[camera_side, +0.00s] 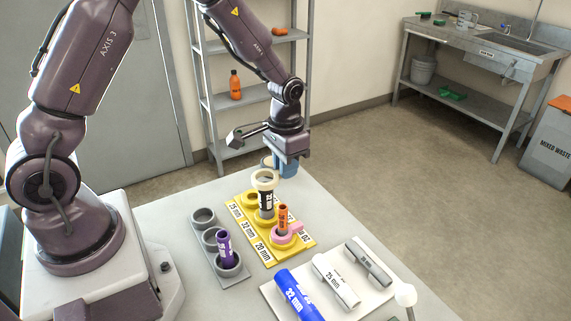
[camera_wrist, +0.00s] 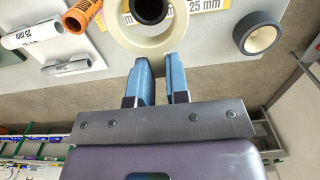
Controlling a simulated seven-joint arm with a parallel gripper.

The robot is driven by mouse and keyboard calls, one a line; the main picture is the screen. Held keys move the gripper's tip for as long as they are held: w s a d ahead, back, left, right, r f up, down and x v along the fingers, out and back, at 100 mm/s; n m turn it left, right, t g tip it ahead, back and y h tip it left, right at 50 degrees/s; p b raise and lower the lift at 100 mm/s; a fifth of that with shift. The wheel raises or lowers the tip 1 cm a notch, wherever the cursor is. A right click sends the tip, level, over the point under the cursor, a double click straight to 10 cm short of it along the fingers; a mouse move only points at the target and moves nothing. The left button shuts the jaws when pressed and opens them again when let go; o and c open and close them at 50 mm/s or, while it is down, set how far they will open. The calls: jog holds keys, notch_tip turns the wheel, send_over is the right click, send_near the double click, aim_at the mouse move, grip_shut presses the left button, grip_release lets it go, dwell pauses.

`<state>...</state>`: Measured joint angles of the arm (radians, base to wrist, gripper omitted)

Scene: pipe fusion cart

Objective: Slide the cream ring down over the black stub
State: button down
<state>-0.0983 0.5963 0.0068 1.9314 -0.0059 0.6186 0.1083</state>
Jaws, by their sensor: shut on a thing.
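The cream ring (camera_side: 256,182) is held level at the top of the black stub (camera_side: 267,204), which stands upright on the yellow board (camera_side: 273,257). In the wrist view, the cream ring (camera_wrist: 119,32) is cut by the top edge, and the dark round end of the black stub (camera_wrist: 150,9) shows within its opening. I cannot tell whether the stub's tip is inside the ring or just below it. My gripper (camera_side: 284,169) is shut on the ring's near rim; its blue fingertips (camera_wrist: 160,62) also show in the wrist view.
An orange pipe (camera_side: 283,215) stands in a pink ring (camera_side: 287,236) just in front of the stub. A grey rack (camera_side: 235,280) with a purple pipe (camera_side: 224,246) is at left. Blue (camera_side: 298,295), white (camera_side: 335,281) and grey (camera_side: 369,263) pieces lie at front right.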

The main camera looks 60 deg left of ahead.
jog(key=shift+f, duration=1.5)
dwell(0.3)
jog(key=c, duration=1)
grip_release()
jog(key=shift+c, duration=0.2)
notch_tip(320, 180, up, 13)
jog(key=s+d+r+t, duration=0.2)
jog(key=s+r, duration=0.4)
jog(key=s, duration=0.3)
jog(key=s+d+r+t, duration=0.2)
jog(key=s+r+t, duration=0.1)
jog(key=s+r, duration=0.4)
jog(key=s, duration=0.2)
jog(key=shift+s+t, duration=0.3)
jog(key=shift+s, duration=0.05)
